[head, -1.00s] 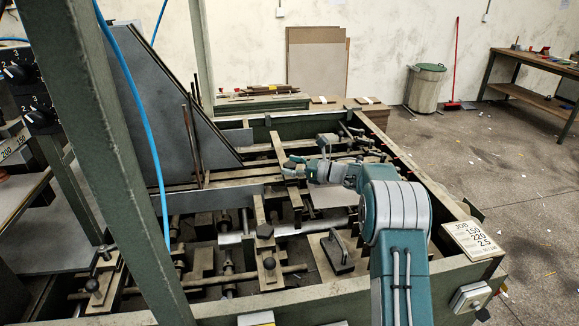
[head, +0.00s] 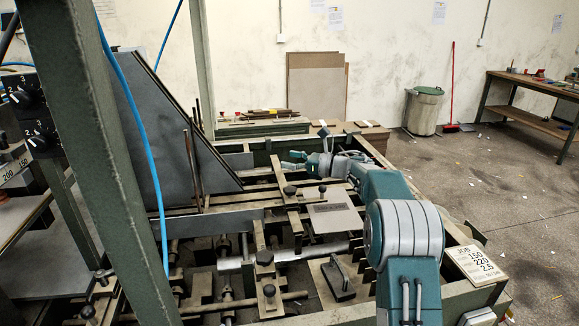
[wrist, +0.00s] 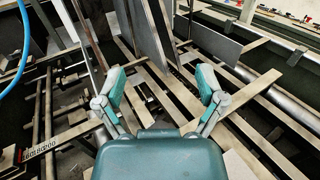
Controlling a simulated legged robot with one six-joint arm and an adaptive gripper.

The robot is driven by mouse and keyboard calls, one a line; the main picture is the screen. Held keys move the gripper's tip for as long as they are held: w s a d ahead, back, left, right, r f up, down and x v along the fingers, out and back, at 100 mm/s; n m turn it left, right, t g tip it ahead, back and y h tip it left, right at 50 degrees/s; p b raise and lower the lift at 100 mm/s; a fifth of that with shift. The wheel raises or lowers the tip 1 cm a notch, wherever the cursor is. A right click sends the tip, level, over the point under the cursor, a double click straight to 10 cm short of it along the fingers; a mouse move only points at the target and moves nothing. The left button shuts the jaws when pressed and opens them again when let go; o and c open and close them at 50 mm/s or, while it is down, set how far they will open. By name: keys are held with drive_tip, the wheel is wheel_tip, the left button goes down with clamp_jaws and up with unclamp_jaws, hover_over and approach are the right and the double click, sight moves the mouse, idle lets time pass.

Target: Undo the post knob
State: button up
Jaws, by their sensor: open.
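Several dark round knobs show in the head view on the feeder's slotted bars. One knob (head: 290,190) and another knob (head: 322,189) sit near the middle, by a grey plate. Two more, a front knob (head: 264,258) and a lower knob (head: 268,290), sit on a bar nearer me. I cannot tell which is the post knob. My gripper (head: 297,160) is beyond and above the middle knobs, apart from them. In the wrist view my gripper (wrist: 160,76) has its fingers spread, with nothing between them but the slats and upright plates beyond.
The feeder frame (head: 455,296) surrounds rods and bars. A tall slanted plate (head: 150,125) rises at left, behind a green post (head: 95,170) and blue hose. A job card (head: 475,261) lies on the right rail. A black-handled block (head: 338,280) sits near the front.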

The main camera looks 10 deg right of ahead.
drive_tip(key=w+d+r+m+t+h, duration=0.2)
drive_tip(key=w+r+m+t+h, duration=0.5)
drive_tip(key=m, duration=0.5)
drive_tip(key=n+g+h, duration=1.1)
drive_tip(key=n+g, duration=0.1)
drive_tip(key=n, duration=1.8)
approach(289, 188)
drive_tip(key=x, duration=0.9)
drive_tip(key=c, duration=1.1)
